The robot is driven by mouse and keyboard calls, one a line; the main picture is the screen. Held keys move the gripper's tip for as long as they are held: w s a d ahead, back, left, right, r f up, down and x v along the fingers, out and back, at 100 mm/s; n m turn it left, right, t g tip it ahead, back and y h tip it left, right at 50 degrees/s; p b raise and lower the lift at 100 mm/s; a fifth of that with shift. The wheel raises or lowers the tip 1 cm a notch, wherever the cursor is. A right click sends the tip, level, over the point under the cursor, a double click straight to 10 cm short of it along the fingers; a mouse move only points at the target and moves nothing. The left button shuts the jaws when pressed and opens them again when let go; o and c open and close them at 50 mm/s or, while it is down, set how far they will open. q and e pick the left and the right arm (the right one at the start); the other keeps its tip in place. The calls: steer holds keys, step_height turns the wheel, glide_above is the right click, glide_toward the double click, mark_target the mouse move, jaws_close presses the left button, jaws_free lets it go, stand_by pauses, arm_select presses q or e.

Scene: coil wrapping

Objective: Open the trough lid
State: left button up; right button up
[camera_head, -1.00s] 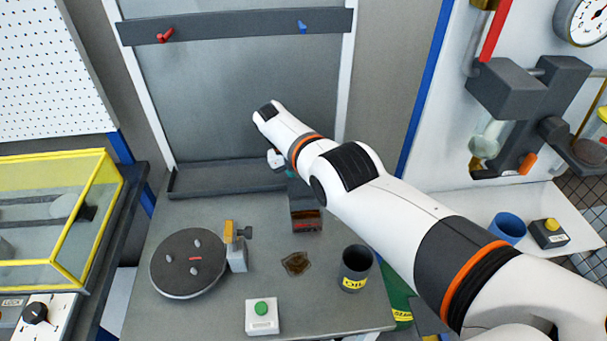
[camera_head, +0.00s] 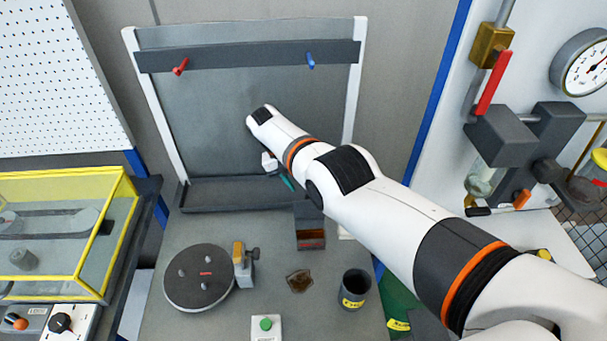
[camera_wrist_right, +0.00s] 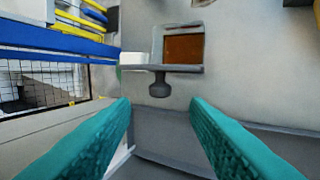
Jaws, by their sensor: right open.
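The trough appears to be the small dark box (camera_head: 310,238) on the bench, with an orange-brown inside. My right forearm and wrist pass above and behind it in the head view. In the right wrist view the box shows its brown inside (camera_wrist_right: 183,48). A grey plate (camera_wrist_right: 185,69), apparently the lid, is seen nearly edge-on at the box's near side, with a dark round knob (camera_wrist_right: 159,86). My right gripper (camera_wrist_right: 160,103) is open, its teal fingers on either side of the knob in the picture and apparently apart from it. A teal finger (camera_head: 288,183) barely shows below my wrist in the head view.
A round dark turntable (camera_head: 200,280), an orange-topped clamp (camera_head: 240,262), a dark cup (camera_head: 354,290) and a green button box (camera_head: 266,325) stand on the bench. A grey back panel (camera_head: 220,100) rises behind.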

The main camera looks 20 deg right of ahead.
arm_select(q)
steer(key=shift+w+d+r+p, duration=0.1)
steer(key=shift+d+r+p, duration=0.15)
steer(key=shift+r, duration=0.35)
steer(key=shift+w+d+r+p, duration=0.1)
steer(key=shift+d+r+p, duration=0.15)
steer(key=shift+r, duration=0.3)
arm_select(e)
steer(key=v, duration=0.4)
steer(key=shift+r, duration=0.2)
steer(key=shift+a, duration=0.15)
